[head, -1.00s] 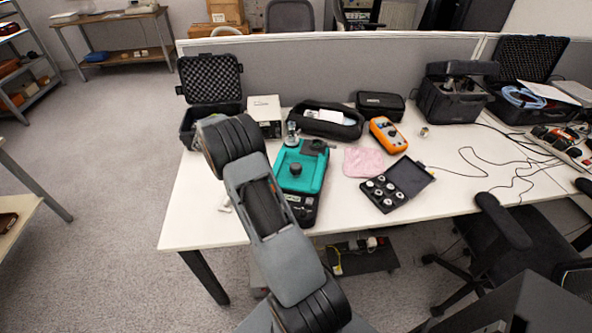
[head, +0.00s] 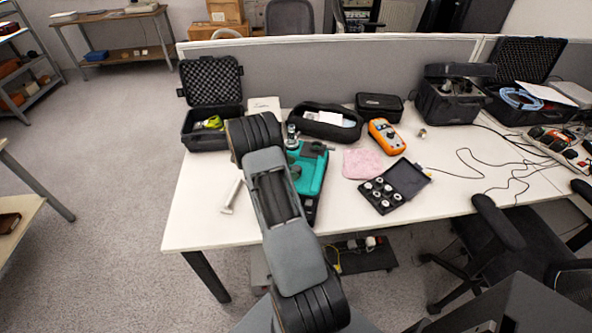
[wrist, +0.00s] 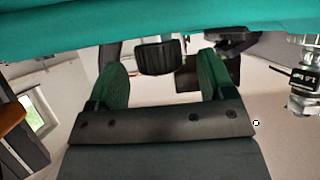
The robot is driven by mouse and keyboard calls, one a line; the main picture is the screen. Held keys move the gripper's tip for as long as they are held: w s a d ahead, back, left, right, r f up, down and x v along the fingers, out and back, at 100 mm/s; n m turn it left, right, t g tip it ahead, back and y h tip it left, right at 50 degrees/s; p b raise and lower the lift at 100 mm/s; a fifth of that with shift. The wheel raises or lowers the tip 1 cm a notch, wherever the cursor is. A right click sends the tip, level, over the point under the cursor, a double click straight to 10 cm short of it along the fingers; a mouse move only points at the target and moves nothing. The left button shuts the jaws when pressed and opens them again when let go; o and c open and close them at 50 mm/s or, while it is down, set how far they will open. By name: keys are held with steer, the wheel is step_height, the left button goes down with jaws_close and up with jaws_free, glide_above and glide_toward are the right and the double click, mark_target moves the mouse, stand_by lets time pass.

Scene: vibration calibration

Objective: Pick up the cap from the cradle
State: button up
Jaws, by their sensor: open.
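In the wrist view, a black ribbed round knob-like piece (wrist: 155,57), which looks like the cap, sits against the teal case (wrist: 110,30). My gripper (wrist: 160,64) is open, its two green fingers on either side of this piece with gaps visible. In the head view, the teal case (head: 313,172) is on the white table, partly behind my arm. My arm hides the gripper and the black piece there. A black bracket-like part (wrist: 236,42) is beside the right finger; I cannot tell if it is the cradle.
A silver fitting (wrist: 305,95) stands right of the gripper in the wrist view. On the table are a pink cloth (head: 362,163), an orange meter (head: 385,136), a box of several small weights (head: 408,180) and a white-handled tool (head: 232,196). An open black case (head: 208,140) is behind.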

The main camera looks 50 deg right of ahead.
steer(key=shift+x, duration=1.1)
steer(key=shift+r, duration=0.1)
steer(key=c, duration=1)
